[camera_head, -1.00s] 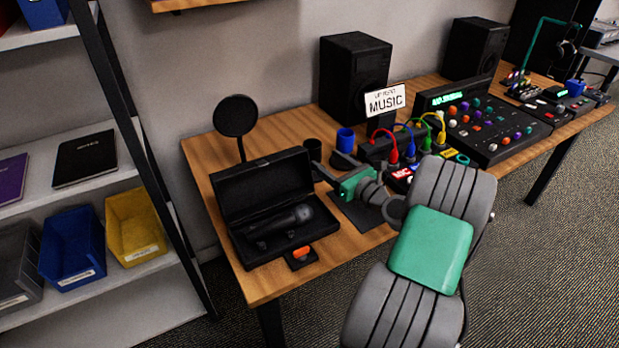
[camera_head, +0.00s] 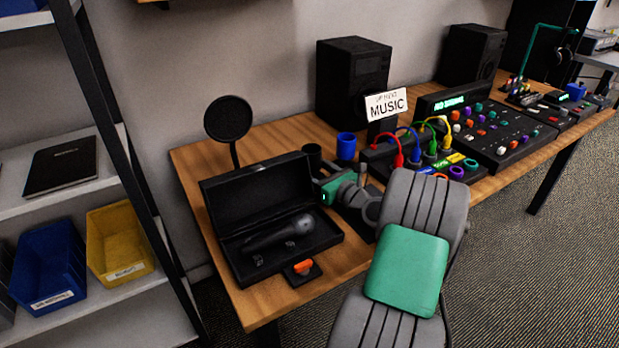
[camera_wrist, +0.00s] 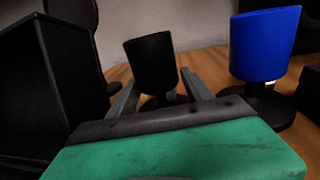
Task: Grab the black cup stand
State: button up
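The black cup stand (camera_head: 312,154) stands upright on the wooden table behind the open microphone case. In the wrist view, the black cup (camera_wrist: 151,62) is straight ahead, with its dark base partly hidden behind my gripper. My gripper (camera_wrist: 160,79) is open, with one finger on each side of the cup's lower part. Whether the fingers touch it cannot be told. In the head view, my gripper (camera_head: 315,171) is low in front of the cup stand, its fingers hard to make out.
A blue cup (camera_head: 346,146) on a dark base stands close to the right, also in the wrist view (camera_wrist: 264,44). The open black case (camera_head: 310,243) with a microphone is at left. A round pop filter (camera_head: 228,118) and a speaker (camera_head: 352,80) stand behind.

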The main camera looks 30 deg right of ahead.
grip_shut()
dwell(0.4)
